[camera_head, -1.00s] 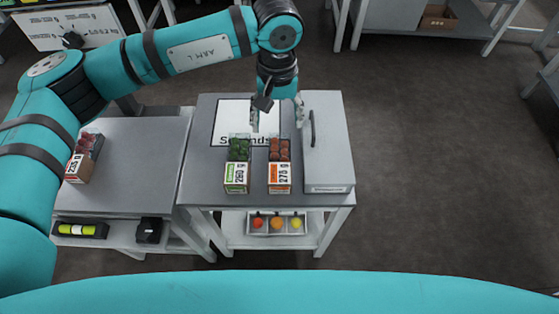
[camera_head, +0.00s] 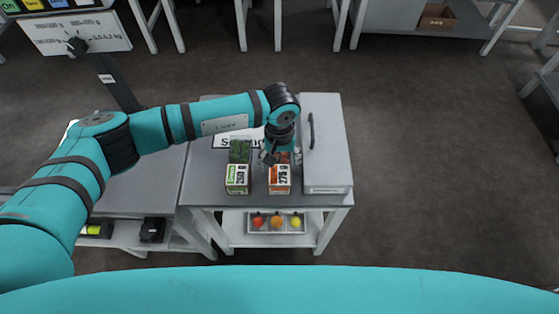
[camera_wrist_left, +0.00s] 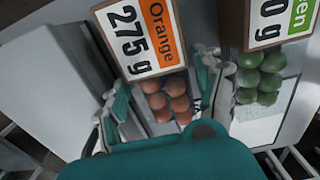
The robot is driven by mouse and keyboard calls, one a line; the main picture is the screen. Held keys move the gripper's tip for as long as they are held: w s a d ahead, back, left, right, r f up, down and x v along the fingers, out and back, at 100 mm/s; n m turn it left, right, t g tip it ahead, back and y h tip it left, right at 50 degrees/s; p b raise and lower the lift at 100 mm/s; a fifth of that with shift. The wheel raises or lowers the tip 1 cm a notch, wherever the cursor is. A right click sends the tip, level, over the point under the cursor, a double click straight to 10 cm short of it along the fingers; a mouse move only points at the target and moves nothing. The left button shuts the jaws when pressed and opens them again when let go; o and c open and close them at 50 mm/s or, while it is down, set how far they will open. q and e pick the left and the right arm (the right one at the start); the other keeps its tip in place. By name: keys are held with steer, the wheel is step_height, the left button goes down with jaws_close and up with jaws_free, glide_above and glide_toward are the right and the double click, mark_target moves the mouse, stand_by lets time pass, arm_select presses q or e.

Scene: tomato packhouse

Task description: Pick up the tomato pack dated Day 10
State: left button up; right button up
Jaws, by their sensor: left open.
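A pack of orange tomatoes (camera_head: 280,181) with an orange-topped label reading 275 g stands on the grey table. In the left wrist view its label (camera_wrist_left: 139,36) reads "Orange 275 g". A pack of green tomatoes (camera_head: 237,180) stands just left of it, its label partly cut off in the left wrist view (camera_wrist_left: 280,18). I can read no date on either pack. My left gripper (camera_head: 281,158) is open over the orange pack's far part, partly hiding its tomatoes. In the left wrist view its fingers (camera_wrist_left: 162,92) straddle the orange tomatoes. My right gripper is not in view.
A grey box with a dark handle (camera_head: 327,150) stands close right of the orange pack. A printed sheet (camera_head: 226,141) lies behind the packs. A tray of coloured balls (camera_head: 277,229) sits on the shelf below. A lower side table (camera_head: 145,182) adjoins on the left.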

arm_select(q)
steer(key=shift+f, duration=0.8)
steer(key=shift+c, duration=0.4)
steer(key=shift+r, duration=0.1)
steer(key=c, duration=1.1)
